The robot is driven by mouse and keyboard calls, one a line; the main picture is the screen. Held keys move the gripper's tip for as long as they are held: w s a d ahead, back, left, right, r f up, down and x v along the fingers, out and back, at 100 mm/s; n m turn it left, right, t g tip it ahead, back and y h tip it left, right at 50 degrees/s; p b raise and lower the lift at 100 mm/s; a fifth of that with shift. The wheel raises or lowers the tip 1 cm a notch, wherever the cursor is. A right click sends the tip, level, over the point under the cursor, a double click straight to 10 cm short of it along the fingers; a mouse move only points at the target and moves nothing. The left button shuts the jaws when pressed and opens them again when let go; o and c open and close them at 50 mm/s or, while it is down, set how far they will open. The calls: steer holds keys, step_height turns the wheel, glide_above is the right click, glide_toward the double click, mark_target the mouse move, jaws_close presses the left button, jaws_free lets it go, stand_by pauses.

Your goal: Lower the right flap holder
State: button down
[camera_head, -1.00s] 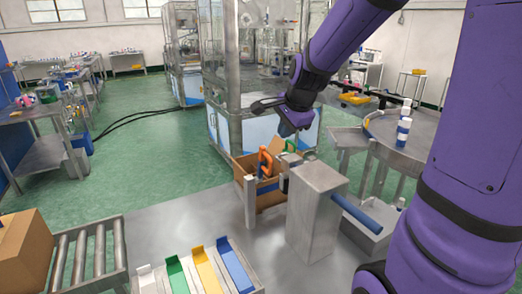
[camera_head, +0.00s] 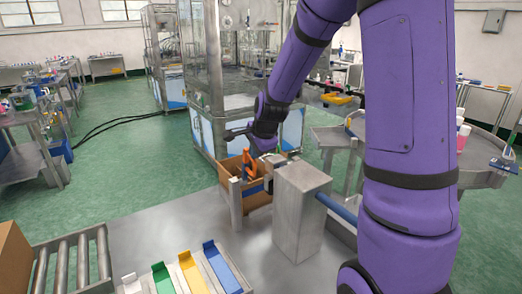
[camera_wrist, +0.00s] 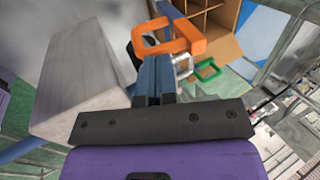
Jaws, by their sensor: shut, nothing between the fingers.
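An orange loop-shaped flap holder (camera_wrist: 168,37) shows just beyond my fingertips in the wrist view, and also at the box in the head view (camera_head: 249,166). A green loop-shaped holder (camera_wrist: 208,69) lies farther right, with a pale grey loop (camera_wrist: 183,66) between them. I cannot tell which is the right flap holder. My gripper (camera_wrist: 156,60) has its two blue fingers shut together and empty, just below the orange loop. I cannot tell whether they touch it. In the head view my gripper is mostly hidden by the wrist above the box.
An open cardboard box (camera_head: 259,199) with dividers stands below the wrist. A grey metal block (camera_head: 300,212) stands close at its right, and left of my fingers in the wrist view (camera_wrist: 80,75). Colored trays (camera_head: 192,272) and a roller conveyor (camera_head: 75,265) are in front.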

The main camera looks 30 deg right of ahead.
steer(key=shift+w+r, duration=0.2)
steer(key=shift+w, duration=0.85)
steer(key=shift+w, duration=0.15)
steer(key=shift+w+r+g, duration=0.1)
steer(key=shift+w+g, duration=0.15)
steer(key=shift+g, duration=0.05)
steer(key=shift+w+r+g, duration=0.15)
steer(key=shift+w+g, duration=0.25)
steer(key=shift+w, duration=0.2)
steer(key=shift+w+r+g, duration=0.15)
steer(key=shift+w+g, duration=0.55)
steer(key=shift+w, duration=0.3)
steer(key=w+f+g, duration=0.2)
steer(key=w+f, duration=0.1)
steer(key=w, duration=0.2)
steer(key=w+f+g, duration=0.3)
steer(key=w+f, duration=0.1)
steer(key=w, duration=0.2)
steer(key=w+f+g, duration=0.3)
steer(key=w+f, duration=0.1)
steer(key=w, duration=0.2)
steer(key=shift+f, duration=0.25)
steer(key=shift+w+f, duration=0.25)
steer(key=shift+f, duration=1)
